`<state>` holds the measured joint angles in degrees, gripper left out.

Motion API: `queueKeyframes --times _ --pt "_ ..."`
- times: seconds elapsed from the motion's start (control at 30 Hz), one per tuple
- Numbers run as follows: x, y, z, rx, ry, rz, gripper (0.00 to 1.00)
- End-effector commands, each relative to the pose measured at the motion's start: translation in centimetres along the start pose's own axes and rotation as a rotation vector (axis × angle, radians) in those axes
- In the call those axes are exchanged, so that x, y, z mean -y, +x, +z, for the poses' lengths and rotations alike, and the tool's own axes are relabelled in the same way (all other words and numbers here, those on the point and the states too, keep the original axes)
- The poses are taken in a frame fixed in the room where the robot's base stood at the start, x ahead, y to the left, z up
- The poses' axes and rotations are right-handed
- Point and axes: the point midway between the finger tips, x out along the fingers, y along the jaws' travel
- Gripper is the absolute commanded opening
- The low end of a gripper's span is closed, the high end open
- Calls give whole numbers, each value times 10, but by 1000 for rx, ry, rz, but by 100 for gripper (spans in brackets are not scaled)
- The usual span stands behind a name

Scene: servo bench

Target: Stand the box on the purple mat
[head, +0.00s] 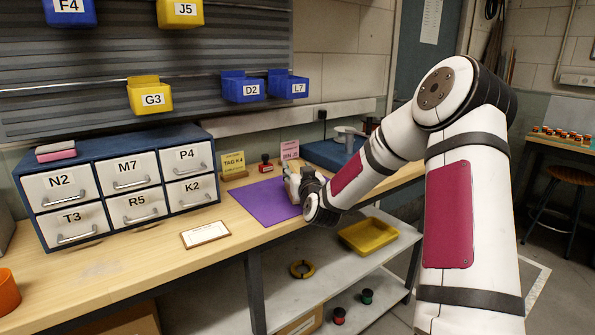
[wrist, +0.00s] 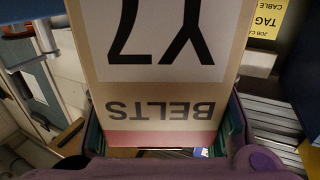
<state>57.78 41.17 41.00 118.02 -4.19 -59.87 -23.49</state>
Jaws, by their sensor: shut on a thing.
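The box (wrist: 160,92) fills the middle of the wrist view. It is tan with a white label reading Y7, the word BELTS and a red band, all upside down in this view. My gripper (wrist: 165,135) is shut on it, with a finger at each side. In the head view my gripper (head: 304,184) is at the right end of the purple mat (head: 262,202), and only a small pale part of the box (head: 292,179) shows. I cannot tell whether the box touches the mat. The left and middle of the mat are bare.
A drawer cabinet (head: 120,180) is to the left. A framed card (head: 205,234) lies in front. A blue slab (head: 325,153) lies behind my gripper.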

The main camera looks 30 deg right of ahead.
Motion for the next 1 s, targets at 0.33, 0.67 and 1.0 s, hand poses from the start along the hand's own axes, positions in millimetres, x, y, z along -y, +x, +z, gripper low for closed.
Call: queueKeyframes --times 0.33,0.67,1.0 --pt "0 0 3 1 0 0 68" --pt "0 -4 -1 2 -1 -1 68" --pt "0 -71 -1 2 -4 -2 68"
